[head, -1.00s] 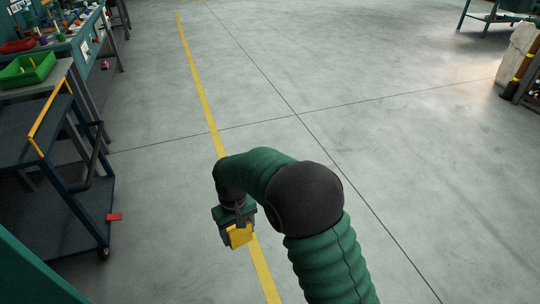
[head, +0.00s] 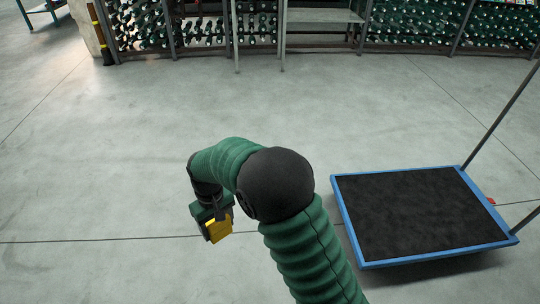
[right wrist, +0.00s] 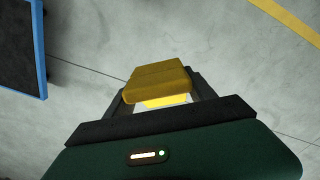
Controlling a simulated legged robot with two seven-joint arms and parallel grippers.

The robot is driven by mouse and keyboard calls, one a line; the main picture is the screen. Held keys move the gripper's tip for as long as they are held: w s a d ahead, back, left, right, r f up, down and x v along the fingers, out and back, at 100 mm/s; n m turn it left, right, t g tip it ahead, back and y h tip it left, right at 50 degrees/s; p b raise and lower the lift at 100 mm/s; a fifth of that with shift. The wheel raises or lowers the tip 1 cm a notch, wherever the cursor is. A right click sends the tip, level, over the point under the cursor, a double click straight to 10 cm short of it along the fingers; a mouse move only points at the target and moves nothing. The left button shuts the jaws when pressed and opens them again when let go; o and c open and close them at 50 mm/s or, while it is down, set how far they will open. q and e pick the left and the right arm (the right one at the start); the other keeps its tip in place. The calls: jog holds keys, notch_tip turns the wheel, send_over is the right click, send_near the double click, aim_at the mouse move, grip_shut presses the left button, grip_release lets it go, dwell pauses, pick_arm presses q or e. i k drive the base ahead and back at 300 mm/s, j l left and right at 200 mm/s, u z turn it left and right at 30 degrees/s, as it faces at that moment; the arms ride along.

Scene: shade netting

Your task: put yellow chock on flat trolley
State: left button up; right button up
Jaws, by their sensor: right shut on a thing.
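The yellow chock (head: 219,231) is held in my right gripper (head: 212,222), above the bare floor left of the trolley in the head view. In the right wrist view the chock (right wrist: 158,82) sits between the two dark fingers of the right gripper (right wrist: 160,95), which is shut on it. The flat trolley (head: 344,213) has a black deck and a blue rim, and stands to the right of my right arm. Its deck is empty. A corner of the trolley (right wrist: 42,60) also shows at the upper left in the right wrist view. My left gripper is not in view.
The trolley's dark handle posts (head: 500,112) rise at its right end. A small red object (head: 491,201) shows at its right edge. Racks filled with many dark green items (head: 420,22) line the back. The floor between is clear.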

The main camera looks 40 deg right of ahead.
aim_at(417, 217)
jog(key=k+l, duration=0.1)
jog(key=l, duration=0.35)
jog(key=k+l, duration=0.15)
jog(key=l, duration=0.35)
jog(key=k+l, duration=0.1)
jog(key=l, duration=0.35)
jog(key=k+l, duration=0.1)
jog(key=l, duration=0.4)
jog(key=k+l, duration=0.1)
jog(key=l, duration=0.35)
jog(key=k+l, duration=0.15)
jog(key=l, duration=0.35)
jog(key=k+l+z, duration=0.1)
jog(key=l, duration=0.35)
jog(key=k+l, duration=0.1)
jog(key=l, duration=0.4)
